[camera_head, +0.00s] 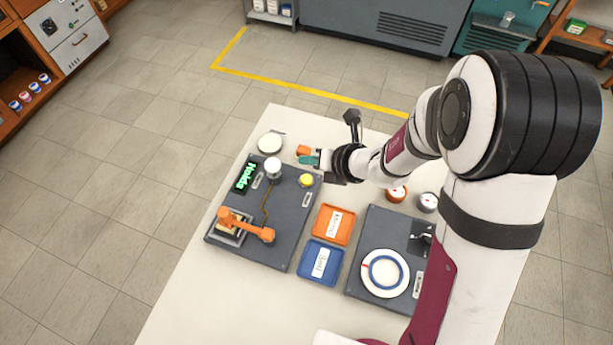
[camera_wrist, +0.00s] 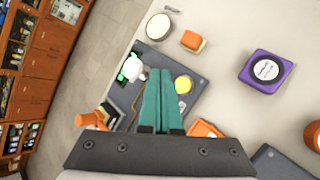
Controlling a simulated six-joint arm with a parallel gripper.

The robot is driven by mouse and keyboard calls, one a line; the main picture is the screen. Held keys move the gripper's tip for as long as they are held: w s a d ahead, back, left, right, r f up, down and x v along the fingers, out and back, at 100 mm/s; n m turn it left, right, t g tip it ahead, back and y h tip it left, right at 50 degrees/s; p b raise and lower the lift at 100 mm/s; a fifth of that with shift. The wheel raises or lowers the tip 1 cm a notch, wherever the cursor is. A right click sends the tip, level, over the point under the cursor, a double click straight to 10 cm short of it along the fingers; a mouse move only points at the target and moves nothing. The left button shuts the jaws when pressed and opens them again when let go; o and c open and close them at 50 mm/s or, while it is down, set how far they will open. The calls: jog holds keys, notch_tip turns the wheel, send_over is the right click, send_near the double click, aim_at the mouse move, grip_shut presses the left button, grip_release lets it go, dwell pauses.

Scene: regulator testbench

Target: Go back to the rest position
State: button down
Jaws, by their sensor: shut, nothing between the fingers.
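My gripper (camera_head: 309,161) is above the far end of the white table, over the back edge of the left dark panel (camera_head: 282,215). Its two teal fingers are closed together with nothing between them, as the wrist view (camera_wrist: 160,75) also shows. My arm reaches in from the right of the head view. No object is touching the fingers as far as I can see.
The panel carries a green-lit display (camera_head: 246,176), a white cylinder (camera_head: 273,168), a yellow button (camera_head: 306,180) and an orange lever (camera_head: 250,228). Orange (camera_head: 347,238) and blue (camera_head: 307,265) trays sit beside it. A purple gauge (camera_wrist: 266,69) stands on the table.

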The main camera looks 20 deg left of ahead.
jog(key=s+d+r+n+g, duration=0.2)
jog(key=s+d+r+n, duration=0.1)
jog(key=s+r+n, duration=0.4)
jog(key=s+d+r+n+g, duration=0.1)
jog(key=s+d+r+n, duration=0.3)
jog(key=n, duration=0.5)
jog(key=s+d+r+n+g+h, duration=0.1)
jog(key=s+d+n+h, duration=0.5)
jog(key=s+d+n, duration=0.4)
jog(key=s+d, duration=0.2)
jog(key=d, duration=0.1)
jog(key=shift+d+h, duration=0.2)
jog(key=shift+h, duration=0.1)
